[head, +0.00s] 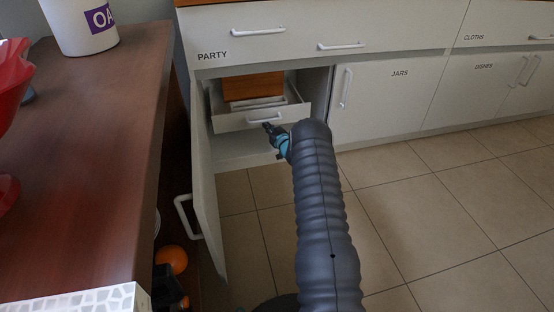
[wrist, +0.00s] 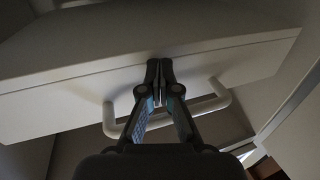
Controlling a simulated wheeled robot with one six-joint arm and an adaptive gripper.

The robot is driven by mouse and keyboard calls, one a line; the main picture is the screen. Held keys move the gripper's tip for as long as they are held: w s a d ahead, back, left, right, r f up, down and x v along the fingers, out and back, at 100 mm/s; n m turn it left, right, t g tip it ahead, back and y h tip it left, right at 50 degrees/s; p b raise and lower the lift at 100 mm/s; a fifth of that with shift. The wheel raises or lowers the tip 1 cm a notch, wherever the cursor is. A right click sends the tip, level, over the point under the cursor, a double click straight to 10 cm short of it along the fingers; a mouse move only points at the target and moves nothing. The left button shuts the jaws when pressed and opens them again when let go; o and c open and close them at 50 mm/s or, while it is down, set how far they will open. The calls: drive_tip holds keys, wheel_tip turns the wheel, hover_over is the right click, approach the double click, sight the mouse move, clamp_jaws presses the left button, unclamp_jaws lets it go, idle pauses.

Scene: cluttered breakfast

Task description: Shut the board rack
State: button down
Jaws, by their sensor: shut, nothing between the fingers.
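The board rack (head: 228,122) is a white pull-out drawer inside the open cupboard, and it stands partly out. A brown wooden board (head: 252,86) stands in it. My gripper (head: 266,125) is shut and empty at the rack's front, near its white bar handle (head: 268,118). In the wrist view my fingertips (wrist: 160,62) are at the rack's front panel (wrist: 60,95), above the handle (wrist: 205,105). I cannot tell for sure whether they touch the panel.
The cupboard door (head: 205,185) stands open on the left, with a white handle (head: 187,215). A brown counter (head: 90,130) fills the left. An orange ball (head: 171,260) is low beside it. The tiled floor (head: 440,210) to the right is clear.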

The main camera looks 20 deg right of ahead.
drive_tip(key=shift+w+d, duration=0.15)
drive_tip(key=shift+w, duration=1.2)
drive_tip(key=s+a+p, duration=0.1)
drive_tip(key=s+p, duration=0.3)
drive_tip(key=s, duration=0.5)
drive_tip(key=shift+a, duration=0.35)
